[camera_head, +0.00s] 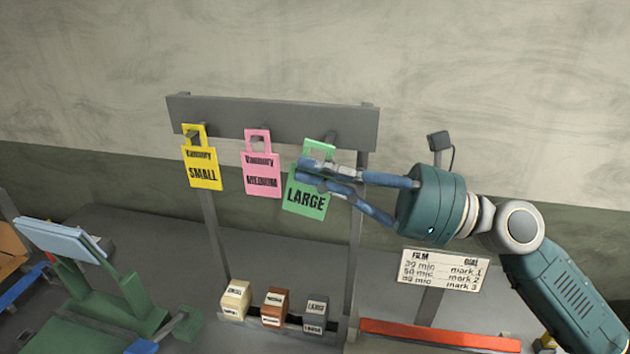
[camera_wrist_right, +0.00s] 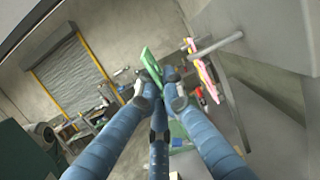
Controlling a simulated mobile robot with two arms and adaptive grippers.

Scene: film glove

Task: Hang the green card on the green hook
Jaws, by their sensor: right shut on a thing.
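The green card (camera_head: 305,200), marked LARGE, has a handle loop at its top. My right gripper (camera_head: 312,175) is shut on it and holds it in front of the right end of the grey rail (camera_head: 270,118). In the right wrist view the card (camera_wrist_right: 150,66) shows edge-on between the fingertips (camera_wrist_right: 162,92). A grey hook peg (camera_wrist_right: 216,47) stands to its right there, with a gap between them in the picture. I see no green colour on that peg. In the head view the card's loop overlaps the rail's lower edge. My left gripper is not in view.
A yellow card (camera_head: 202,172) and a pink card (camera_head: 262,176) hang from the rail to the left. Small boxes (camera_head: 273,306) stand on a shelf below. A sign (camera_head: 444,270) and a red bar (camera_head: 440,336) are at lower right. A green fixture (camera_head: 115,305) is at lower left.

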